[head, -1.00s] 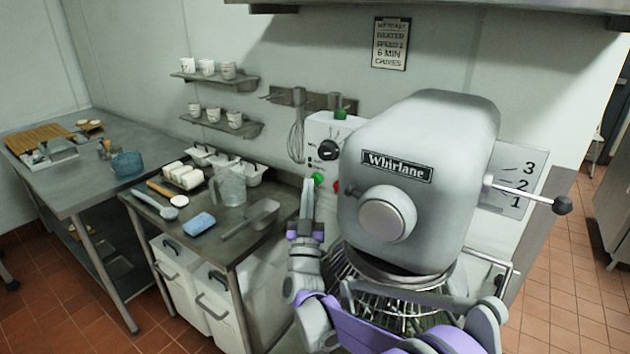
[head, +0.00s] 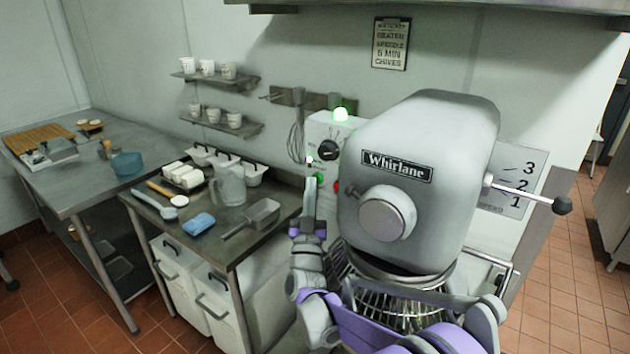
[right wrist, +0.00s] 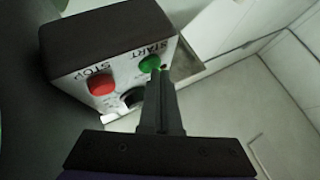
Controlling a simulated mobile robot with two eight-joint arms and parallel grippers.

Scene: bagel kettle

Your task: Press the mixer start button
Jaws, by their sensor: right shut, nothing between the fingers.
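The grey Whirlane mixer (head: 418,170) fills the middle right of the head view. Its control box (head: 322,132) is on the mixer's left side. The green START button (right wrist: 149,63) is next to the red STOP button (right wrist: 102,83) in the right wrist view; the green one also shows in the head view (head: 319,177). My right gripper (head: 310,184) is shut and empty, its tips pointing up right beside the START button. I cannot tell whether they touch it. The green lamp (head: 341,114) on top of the box glows. My left gripper is out of view.
A steel table (head: 150,218) to the left holds a jug (head: 231,186), a scoop (head: 262,214) and a blue sponge (head: 198,223). A whisk (head: 296,142) hangs on the wall. The wire guard (head: 395,308) is close to my right arm.

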